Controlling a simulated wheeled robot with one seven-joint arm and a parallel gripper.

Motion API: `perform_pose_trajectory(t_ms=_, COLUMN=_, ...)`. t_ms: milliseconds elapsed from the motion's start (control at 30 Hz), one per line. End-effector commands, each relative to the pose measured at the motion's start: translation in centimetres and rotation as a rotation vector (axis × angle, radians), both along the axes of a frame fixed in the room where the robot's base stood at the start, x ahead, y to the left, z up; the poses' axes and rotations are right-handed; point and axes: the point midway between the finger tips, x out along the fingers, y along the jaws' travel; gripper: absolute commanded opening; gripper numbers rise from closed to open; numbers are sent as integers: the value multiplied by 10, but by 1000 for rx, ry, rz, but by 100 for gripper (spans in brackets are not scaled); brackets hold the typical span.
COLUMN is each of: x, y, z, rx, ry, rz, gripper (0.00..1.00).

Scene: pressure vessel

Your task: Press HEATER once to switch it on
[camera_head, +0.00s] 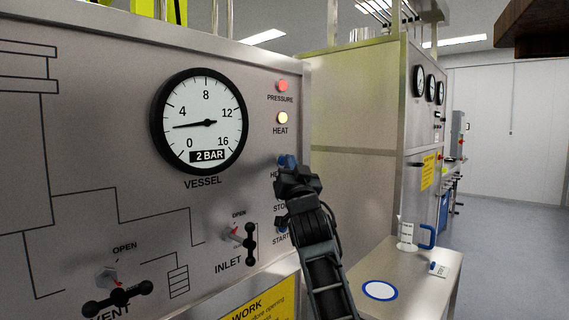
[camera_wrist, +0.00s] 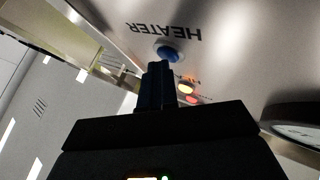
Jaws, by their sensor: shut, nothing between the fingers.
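The blue HEATER button (camera_wrist: 169,48) is on the steel panel, beside its label, which shows upside down in the wrist view. In the head view the button (camera_head: 286,160) is partly hidden behind my gripper (camera_head: 288,171). My gripper is shut and empty. Its fingertips (camera_wrist: 158,66) point at the button and overlap its lower edge in the wrist view; I cannot tell whether they touch it. The HEAT lamp (camera_head: 283,118) glows yellow.
The PRESSURE lamp (camera_head: 283,86) is red. The VESSEL gauge (camera_head: 200,122) reads 2 BAR. Below are the STOP label, partly hidden, a START button (camera_head: 281,225), and the INLET (camera_head: 250,243) and VENT (camera_head: 119,294) handles.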

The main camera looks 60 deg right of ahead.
Motion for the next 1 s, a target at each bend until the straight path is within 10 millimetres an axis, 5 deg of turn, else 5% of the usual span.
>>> perform_pose_trajectory(t_ms=1000, x=-17, y=5, z=0, rx=1, ry=0, rz=1, gripper=0)
